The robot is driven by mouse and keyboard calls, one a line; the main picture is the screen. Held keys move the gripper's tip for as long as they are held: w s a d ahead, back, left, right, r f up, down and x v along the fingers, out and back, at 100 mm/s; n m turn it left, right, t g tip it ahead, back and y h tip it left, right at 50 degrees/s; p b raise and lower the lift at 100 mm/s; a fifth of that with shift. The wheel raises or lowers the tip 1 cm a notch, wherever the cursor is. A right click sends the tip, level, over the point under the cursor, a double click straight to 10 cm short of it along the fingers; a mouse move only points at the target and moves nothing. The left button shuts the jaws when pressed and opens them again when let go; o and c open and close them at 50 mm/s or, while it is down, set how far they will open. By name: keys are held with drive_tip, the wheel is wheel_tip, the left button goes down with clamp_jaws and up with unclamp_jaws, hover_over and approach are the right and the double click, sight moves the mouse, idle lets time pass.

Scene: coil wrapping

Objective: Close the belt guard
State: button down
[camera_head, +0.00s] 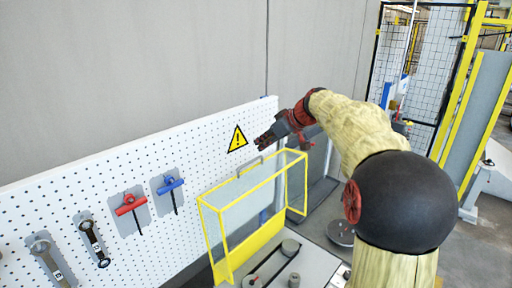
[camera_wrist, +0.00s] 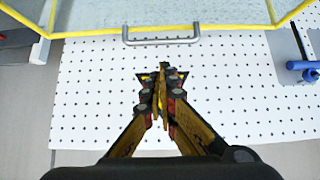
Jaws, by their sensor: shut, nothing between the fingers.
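The belt guard (camera_head: 224,266) is a clear box with a yellow frame, standing raised in front of the pegboard in the head view. A grey bar handle (camera_head: 250,167) is on its upper rear edge. In the wrist view the handle (camera_wrist: 160,40) runs across the top below the yellow edge. My gripper (camera_head: 263,142) is shut and empty, just above the handle and apart from it. Its fingertips also show in the wrist view (camera_wrist: 161,72), pointing toward the pegboard. Below the guard are grey pulleys and a dark belt (camera_head: 270,267) on a light plate.
The white pegboard (camera_head: 90,215) carries a yellow warning sign (camera_head: 237,139), wrenches (camera_head: 94,242), a red-handled tool (camera_head: 130,205) and a blue-handled tool (camera_head: 171,184). Yellow-framed mesh fencing (camera_head: 437,70) stands at the right. Open air lies above the guard.

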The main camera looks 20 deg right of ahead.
drive_tip(key=p, duration=0.1)
hover_over(250, 169)
drive_tip(key=f, duration=0.6)
drive_tip(key=shift+a, duration=0.2)
drive_tip(key=shift+d+f, duration=0.1)
drive_tip(key=shift+f, duration=0.05)
